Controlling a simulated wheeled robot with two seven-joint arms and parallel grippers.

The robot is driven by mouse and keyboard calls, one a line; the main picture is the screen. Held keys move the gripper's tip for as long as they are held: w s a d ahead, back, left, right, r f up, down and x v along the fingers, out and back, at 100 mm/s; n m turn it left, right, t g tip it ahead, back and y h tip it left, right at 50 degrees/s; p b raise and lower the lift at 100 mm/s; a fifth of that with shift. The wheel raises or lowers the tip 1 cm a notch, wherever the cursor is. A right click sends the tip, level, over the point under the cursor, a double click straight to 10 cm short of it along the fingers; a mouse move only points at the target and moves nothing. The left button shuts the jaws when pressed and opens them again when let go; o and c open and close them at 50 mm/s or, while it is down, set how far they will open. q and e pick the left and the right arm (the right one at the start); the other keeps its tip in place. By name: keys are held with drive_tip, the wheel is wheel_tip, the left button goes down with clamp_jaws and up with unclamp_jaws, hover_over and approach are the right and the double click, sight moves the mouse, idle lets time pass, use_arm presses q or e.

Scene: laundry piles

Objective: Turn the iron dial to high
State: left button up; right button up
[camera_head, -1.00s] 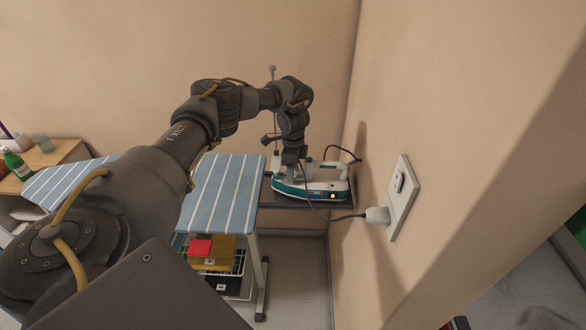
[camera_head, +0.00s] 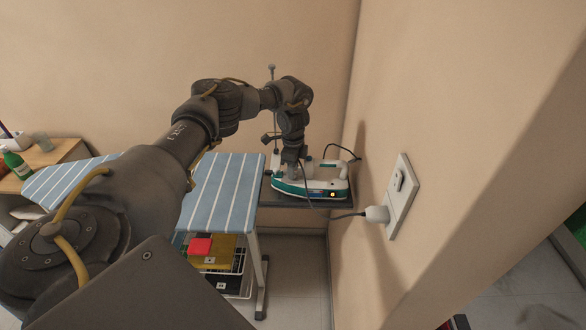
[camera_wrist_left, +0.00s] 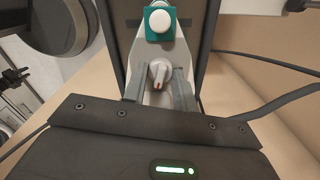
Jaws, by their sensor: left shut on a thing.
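The iron (camera_head: 312,187), white and teal with a small lit orange light, rests on a dark stand at the end of the ironing board. In the left wrist view its round grey dial (camera_wrist_left: 159,74) with a red pointer mark sits on the iron's pale body, below a white button (camera_wrist_left: 159,21) on a teal base. My left gripper (camera_wrist_left: 159,88) reaches down onto the iron, its fingers on either side of the dial and shut on it. In the head view my left arm hides the fingertips (camera_head: 290,172). My right gripper is not in view.
The blue striped ironing board (camera_head: 222,190) lies left of the iron. A white plug (camera_head: 377,214) sits in the wall socket plate (camera_head: 402,200) at right, with a cord running to the iron. A basket with red and yellow items (camera_head: 215,253) stands below the board. A green bottle (camera_head: 16,163) is far left.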

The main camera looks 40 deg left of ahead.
use_arm(q)
drive_tip(key=m, duration=0.4)
drive_tip(key=shift+m, duration=0.3)
drive_tip(key=shift+m+b, duration=0.55)
drive_tip(key=shift+m, duration=1.75)
drive_tip(key=o, duration=1)
drive_tip(key=shift+c, duration=0.2)
drive_tip(key=shift+r, duration=0.1)
